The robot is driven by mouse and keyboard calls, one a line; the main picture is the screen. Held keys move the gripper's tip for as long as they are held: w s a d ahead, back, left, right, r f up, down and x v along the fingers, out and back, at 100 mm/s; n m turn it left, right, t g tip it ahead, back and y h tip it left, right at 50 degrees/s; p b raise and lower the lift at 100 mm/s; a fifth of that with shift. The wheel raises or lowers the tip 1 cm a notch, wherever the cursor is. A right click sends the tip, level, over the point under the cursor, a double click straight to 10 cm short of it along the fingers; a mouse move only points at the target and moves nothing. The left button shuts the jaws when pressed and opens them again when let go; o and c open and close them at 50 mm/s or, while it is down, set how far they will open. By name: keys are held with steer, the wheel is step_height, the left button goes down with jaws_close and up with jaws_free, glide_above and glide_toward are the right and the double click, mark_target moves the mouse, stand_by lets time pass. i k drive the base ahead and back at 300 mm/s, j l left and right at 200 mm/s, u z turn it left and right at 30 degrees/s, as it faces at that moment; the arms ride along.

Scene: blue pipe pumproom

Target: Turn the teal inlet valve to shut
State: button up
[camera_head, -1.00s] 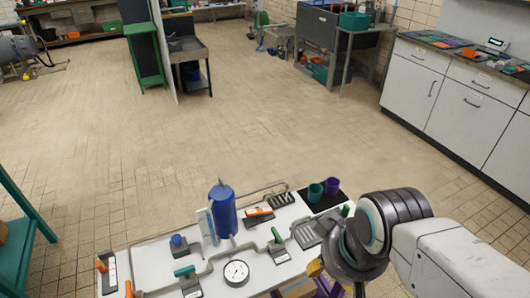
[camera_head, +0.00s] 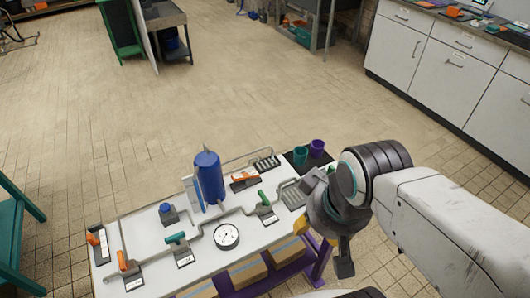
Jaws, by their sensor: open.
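A white pipe panel (camera_head: 150,221) on a bench carries several lever valves. The valve with a teal handle (camera_head: 175,238) sits left of the round pressure gauge (camera_head: 226,236), on a dark block with a white label too small to read. Its handle slants slightly upward to the right in the picture. A valve with a greener handle (camera_head: 263,197) stands right of the gauge, its handle pointing away from me. My gripper (camera_head: 322,245) is open beyond the panel's right end, pointing down, clear of both handles. Part of it is hidden by the wrist.
Orange-handled valves (camera_head: 126,262) stand at the panel's left, another orange one (camera_head: 244,178) at the back. A tall blue cylinder (camera_head: 208,176) rises mid-panel, beside a blue knob (camera_head: 166,209). Teal (camera_head: 300,155) and purple (camera_head: 317,148) cups stand back right. Boxes (camera_head: 248,274) sit below. Open floor lies behind.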

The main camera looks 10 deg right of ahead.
mark_target(177, 237)
steer(key=u, duration=1.3)
